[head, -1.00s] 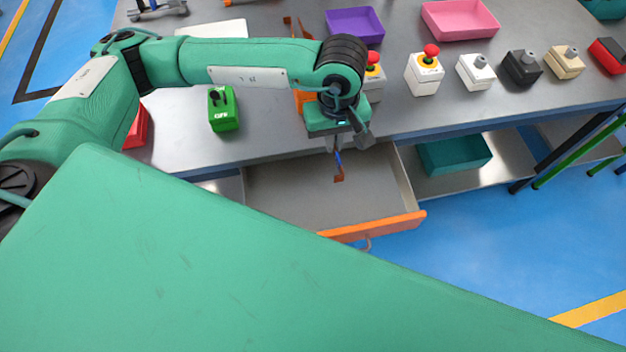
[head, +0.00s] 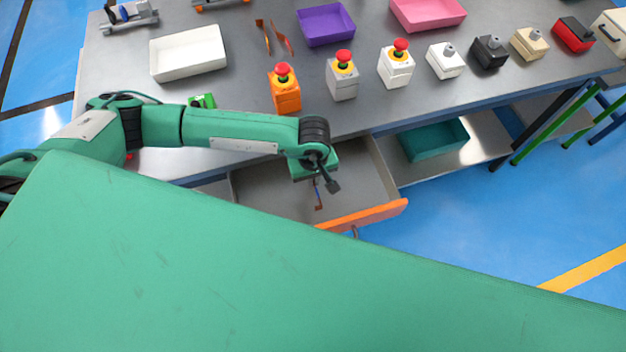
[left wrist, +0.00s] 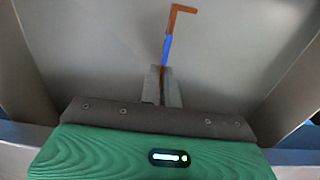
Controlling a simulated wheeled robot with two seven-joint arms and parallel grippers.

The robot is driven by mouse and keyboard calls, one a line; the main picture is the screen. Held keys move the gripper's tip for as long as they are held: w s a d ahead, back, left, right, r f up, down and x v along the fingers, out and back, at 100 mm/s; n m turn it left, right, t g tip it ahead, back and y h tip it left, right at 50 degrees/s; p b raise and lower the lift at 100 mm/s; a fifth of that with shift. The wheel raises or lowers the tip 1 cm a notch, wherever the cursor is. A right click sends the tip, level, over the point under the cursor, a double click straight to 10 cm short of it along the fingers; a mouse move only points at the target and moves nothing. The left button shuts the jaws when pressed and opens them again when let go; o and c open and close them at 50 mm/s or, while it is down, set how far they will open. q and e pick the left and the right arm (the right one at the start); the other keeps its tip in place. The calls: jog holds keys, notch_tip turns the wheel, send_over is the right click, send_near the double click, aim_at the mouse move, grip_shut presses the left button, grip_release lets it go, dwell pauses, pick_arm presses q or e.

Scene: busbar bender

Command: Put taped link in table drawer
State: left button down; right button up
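The taped link is a thin copper-brown strip with an angled end and a blue taped stretch; it shows in the head view (head: 319,199) and the left wrist view (left wrist: 167,45). My left gripper (head: 318,183) is shut on it, with the link between the fingers (left wrist: 163,85) in the left wrist view. The link points down over the open table drawer (head: 265,194), which has a grey inside and an orange front (head: 375,213). The drawer floor shows behind the link; I cannot tell whether they touch. My right gripper is out of view.
On the grey table stand an orange box with a red button (head: 285,92), several similar boxes, a white tray (head: 187,53), a purple tray (head: 326,25) and a pink tray (head: 428,12). Two copper strips (head: 273,37) lie behind. A teal bin (head: 435,140) sits on the lower shelf.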

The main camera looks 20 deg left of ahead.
pick_arm(q)
notch_tip(320, 180, down, 2)
jog(key=shift+f, duration=0.15)
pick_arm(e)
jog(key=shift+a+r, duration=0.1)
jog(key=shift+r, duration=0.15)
pick_arm(q)
jog(key=shift+f, duration=0.2)
jog(key=c, duration=1.6)
grip_release()
jog(key=shift+c, duration=0.2)
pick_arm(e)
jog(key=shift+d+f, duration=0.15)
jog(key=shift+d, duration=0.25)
